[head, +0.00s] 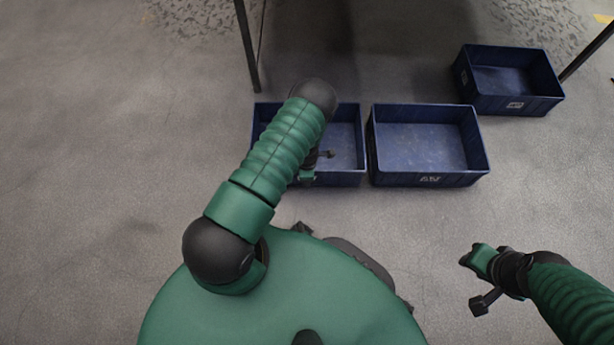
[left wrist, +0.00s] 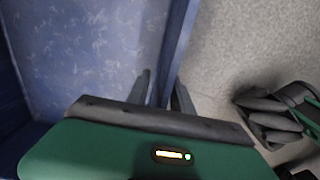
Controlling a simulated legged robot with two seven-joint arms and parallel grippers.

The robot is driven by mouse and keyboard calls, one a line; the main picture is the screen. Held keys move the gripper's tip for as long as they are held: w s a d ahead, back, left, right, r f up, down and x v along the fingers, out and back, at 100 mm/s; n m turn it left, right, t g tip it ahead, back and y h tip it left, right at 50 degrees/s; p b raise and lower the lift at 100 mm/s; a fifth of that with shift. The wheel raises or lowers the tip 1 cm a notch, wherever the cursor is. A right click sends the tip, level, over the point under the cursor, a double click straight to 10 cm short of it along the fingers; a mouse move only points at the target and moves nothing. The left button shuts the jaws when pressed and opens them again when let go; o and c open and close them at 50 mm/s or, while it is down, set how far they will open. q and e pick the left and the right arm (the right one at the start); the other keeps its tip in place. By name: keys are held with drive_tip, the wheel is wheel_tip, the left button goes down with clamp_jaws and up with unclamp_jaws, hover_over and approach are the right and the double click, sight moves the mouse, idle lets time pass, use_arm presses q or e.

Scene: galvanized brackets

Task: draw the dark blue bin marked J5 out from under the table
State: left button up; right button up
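Three dark blue bins stand on the floor: a left bin (head: 345,135), a middle bin (head: 420,140) and a far right bin (head: 505,78). The labels on the middle and far right bins are too small to read; my left arm hides any label on the left bin, so I cannot tell which is J5. My left gripper (left wrist: 163,90) is at the left bin's near wall (left wrist: 177,45), with one finger inside and one outside. I cannot tell whether the fingers press on it.
The table's legs show at the left (head: 247,45) and at the far right; its top is out of view. The middle bin stands close beside the left bin. The floor (head: 110,170) left of the bins is clear.

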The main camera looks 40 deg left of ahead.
use_arm(q)
wheel_tip(320, 180, up, 17)
drive_tip(key=p, duration=0.9)
drive_tip(key=shift+f, duration=0.1)
